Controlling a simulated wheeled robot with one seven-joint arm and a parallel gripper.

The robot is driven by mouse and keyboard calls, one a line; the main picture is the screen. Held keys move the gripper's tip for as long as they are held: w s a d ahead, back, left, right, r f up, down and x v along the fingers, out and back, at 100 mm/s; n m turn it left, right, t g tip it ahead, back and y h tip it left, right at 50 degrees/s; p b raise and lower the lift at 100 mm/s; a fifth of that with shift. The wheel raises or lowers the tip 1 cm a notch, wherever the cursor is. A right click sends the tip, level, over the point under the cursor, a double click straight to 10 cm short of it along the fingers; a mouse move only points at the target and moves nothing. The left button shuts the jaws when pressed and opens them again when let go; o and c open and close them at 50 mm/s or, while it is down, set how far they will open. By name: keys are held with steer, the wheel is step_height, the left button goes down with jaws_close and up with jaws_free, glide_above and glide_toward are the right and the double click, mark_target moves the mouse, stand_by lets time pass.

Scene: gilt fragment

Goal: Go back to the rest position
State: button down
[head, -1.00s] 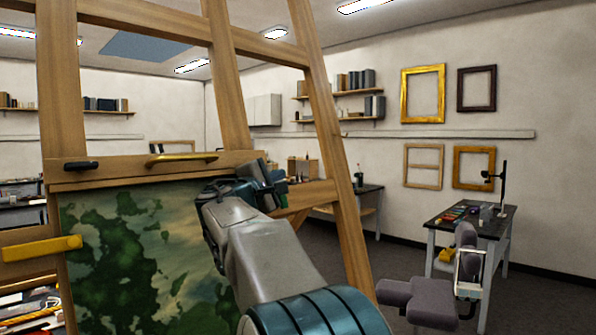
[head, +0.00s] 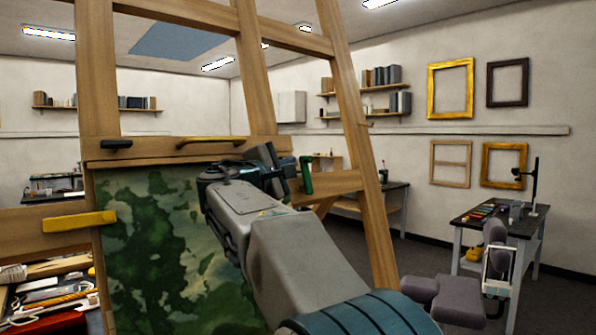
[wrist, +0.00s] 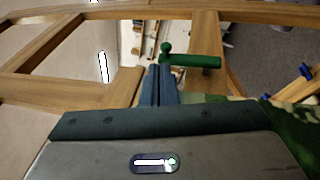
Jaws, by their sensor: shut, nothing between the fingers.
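My gripper (head: 284,168) is in front of the wooden easel (head: 262,95), level with its crossbar and beside a green handle (head: 307,175). In the wrist view my gripper's two blue-grey fingers (wrist: 157,84) are together with nothing between them. The green handle (wrist: 192,59) lies just beyond the fingertips there; I cannot tell whether they touch. A green and cream painting (head: 150,250) stands on the easel, partly hidden by my arm.
A yellow handle (head: 66,222) and a brass handle (head: 210,142) are on the easel. A cluttered surface (head: 50,285) is at lower left. A small table (head: 500,218) stands at right. Open floor (head: 420,245) shows between the easel and that table.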

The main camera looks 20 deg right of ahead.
steer(key=r+b+v, duration=0.1)
steer(key=b+v, duration=0.1)
steer(key=v, duration=0.6)
steer(key=s+d+f+m+g+y, duration=0.15)
steer(key=s+f+y, duration=0.25)
steer(key=f, duration=0.8)
steer(key=s+f+m+g+y, duration=0.25)
steer(key=s+f+y, duration=0.2)
steer(key=f, duration=0.85)
steer(key=s+a+f+m+g+y, duration=0.2)
steer(key=s+a+f+m+y, duration=0.1)
steer(key=s+f, duration=0.5)
steer(key=s+a+f+m+g+y, duration=0.2)
steer(key=s+a+f+m+y, duration=0.2)
steer(key=s+f, duration=0.5)
step_height(320, 180, down, 3)
steer(key=shift+a+r, duration=0.15)
steer(key=shift+a, duration=1)
steer(key=shift+y, duration=0.25)
